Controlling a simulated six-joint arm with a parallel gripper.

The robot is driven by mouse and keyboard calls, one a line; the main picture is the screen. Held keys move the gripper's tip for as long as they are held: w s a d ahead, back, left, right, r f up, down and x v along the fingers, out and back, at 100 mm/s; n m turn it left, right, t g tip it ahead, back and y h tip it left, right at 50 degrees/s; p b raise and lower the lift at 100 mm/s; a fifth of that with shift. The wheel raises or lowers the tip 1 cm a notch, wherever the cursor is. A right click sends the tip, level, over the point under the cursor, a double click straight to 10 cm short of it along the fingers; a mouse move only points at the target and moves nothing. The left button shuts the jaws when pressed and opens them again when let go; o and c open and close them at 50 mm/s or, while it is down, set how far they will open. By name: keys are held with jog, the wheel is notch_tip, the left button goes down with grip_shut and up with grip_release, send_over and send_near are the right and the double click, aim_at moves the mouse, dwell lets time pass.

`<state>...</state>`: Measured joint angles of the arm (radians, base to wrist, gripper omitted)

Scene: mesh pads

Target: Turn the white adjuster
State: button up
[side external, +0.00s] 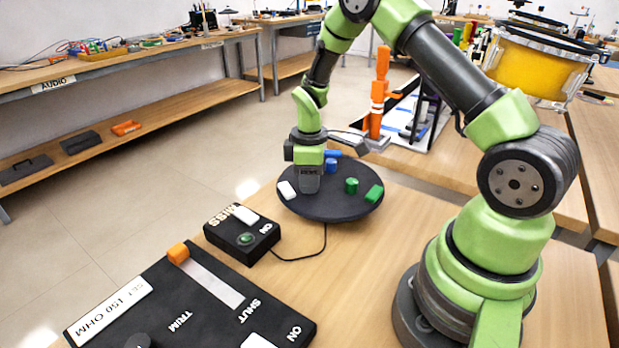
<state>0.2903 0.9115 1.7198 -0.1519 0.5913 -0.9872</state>
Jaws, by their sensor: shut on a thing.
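A round black pad (328,210) carries small coloured parts. A white block (287,191) lies at its left edge. A blue block (332,153) and a blue knob (331,166) are at the back, and a green knob (351,186) and a green block (374,193) are at the right. My gripper (309,188) points down onto the pad's left part, just right of the white block, with its fingers shut. What it grips, apparently the white adjuster beside the white block, is hidden by the fingers.
A small black box (240,239) with a white switch and green button stands left of the pad, with a cable between them. A black panel (190,290) with an orange slider (178,253) is at the front left. An orange tool (379,95) stands behind the pad.

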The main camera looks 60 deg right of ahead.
jog(key=m, duration=1)
jog(key=shift+m, duration=0.3)
dwell(0.4)
jog(key=o, duration=0.9)
jog(key=shift+o, duration=0.2)
notch_tip(320, 180, up, 9)
jog(key=shift+r, duration=0.5)
